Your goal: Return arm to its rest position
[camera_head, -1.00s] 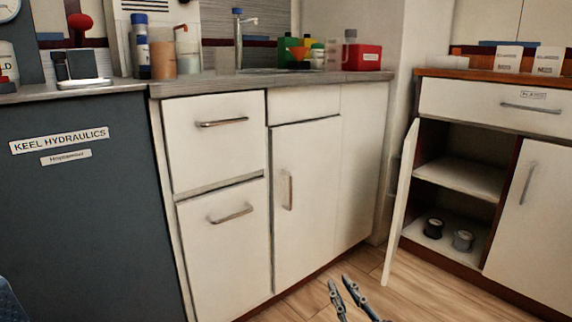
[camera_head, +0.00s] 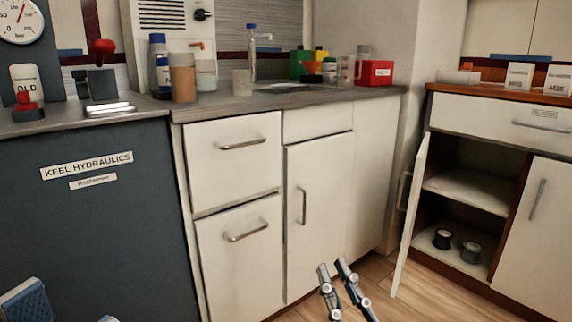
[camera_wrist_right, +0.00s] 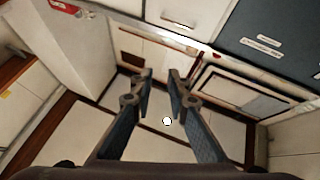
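My right gripper (camera_head: 332,267) shows low in the head view, in front of the white base cabinets near the floor. In the right wrist view its two fingers (camera_wrist_right: 160,78) are apart with an empty gap between them, so it is open. Part of my left gripper (camera_head: 62,305) shows at the bottom left corner of the head view. One blue textured finger pad and a small second tip are apart there, with nothing seen between them. The rest of the left arm is out of view.
An open cabinet door (camera_head: 410,220) juts out right of my right gripper; two small cans (camera_head: 456,246) stand inside. The grey counter (camera_head: 240,106) holds bottles and a red box (camera_head: 378,73). A dark Keel Hydraulics unit (camera_head: 90,230) is at left. Wood floor (camera_head: 378,272) is clear.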

